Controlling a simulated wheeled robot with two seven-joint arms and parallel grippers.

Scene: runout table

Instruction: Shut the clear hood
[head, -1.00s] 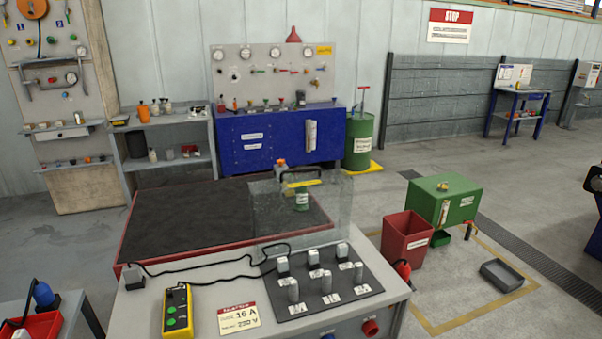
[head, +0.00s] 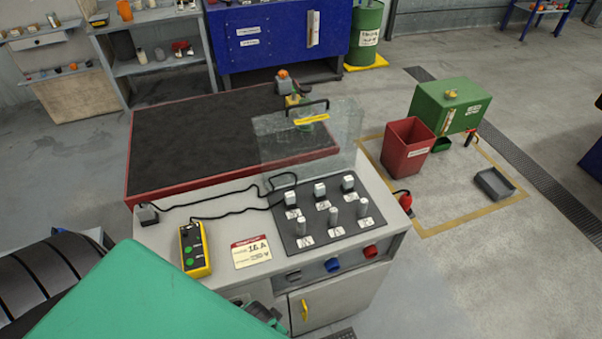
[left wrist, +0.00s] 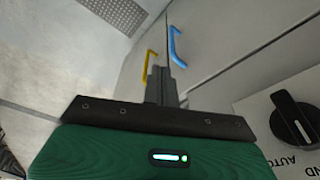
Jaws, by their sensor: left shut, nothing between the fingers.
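The clear hood (head: 290,140) stands raised and upright along the back edge of the switch panel (head: 289,238). It is a transparent sheet with a black handle (head: 297,109) on its top edge and a yellow strip below it. My left gripper (head: 268,316) is low at the bottom of the head view, in front of the cabinet and well apart from the hood, partly hidden by my green arm. In the left wrist view the left gripper (left wrist: 167,88) is shut and empty. The hood is not visible there. My right gripper is not in view.
The panel bears several grey switches. A yellow pendant (head: 194,249) with a black cable lies left of it, beside a label card (head: 251,252). The cabinet front has knobs and a yellow door handle (head: 304,310). A red bin (head: 406,150) stands on the floor to the right.

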